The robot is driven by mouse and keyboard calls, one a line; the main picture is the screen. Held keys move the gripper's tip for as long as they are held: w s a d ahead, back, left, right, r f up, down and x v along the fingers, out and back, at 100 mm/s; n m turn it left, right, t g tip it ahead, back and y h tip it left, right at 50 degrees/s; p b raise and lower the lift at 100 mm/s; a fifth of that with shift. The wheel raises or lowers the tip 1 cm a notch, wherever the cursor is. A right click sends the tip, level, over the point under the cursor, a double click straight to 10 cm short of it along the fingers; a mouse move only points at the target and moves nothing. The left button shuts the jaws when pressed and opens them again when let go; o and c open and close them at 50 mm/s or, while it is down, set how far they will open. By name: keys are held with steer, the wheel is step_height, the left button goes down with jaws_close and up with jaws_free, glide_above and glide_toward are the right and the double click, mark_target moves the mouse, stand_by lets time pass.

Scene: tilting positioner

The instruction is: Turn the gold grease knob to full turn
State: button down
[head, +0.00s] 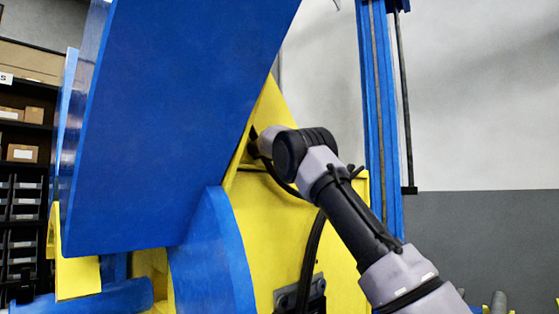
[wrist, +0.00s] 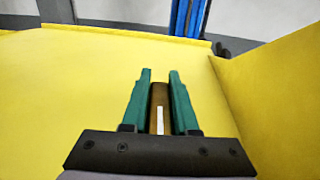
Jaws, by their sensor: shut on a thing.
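In the wrist view the gold grease knob (wrist: 157,97) is a narrow brownish-gold piece with a white mark along it. It stands between the two green fingers of my gripper (wrist: 159,95), which are shut on it. Behind it is a flat yellow panel (wrist: 75,80). In the head view my arm reaches to the yellow body of the positioner (head: 262,225); my gripper and the knob are hidden there behind the wrist and the blue plate's edge. How far the knob is turned cannot be told.
A large tilted blue plate (head: 170,110) stands close left of my wrist. A curved blue part (head: 212,255) sits below it. A yellow wall (wrist: 270,90) rises close to the right of the fingers. A blue post (head: 380,120) stands behind my arm. Shelves with boxes (head: 24,150) are far left.

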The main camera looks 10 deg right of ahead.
steer(key=shift+m+g+h, duration=0.4)
steer(key=shift+g+h, duration=0.1)
steer(key=c, duration=0.7)
jaws_free()
steer(key=shift+d, duration=0.1)
steer(key=shift+t, duration=0.3)
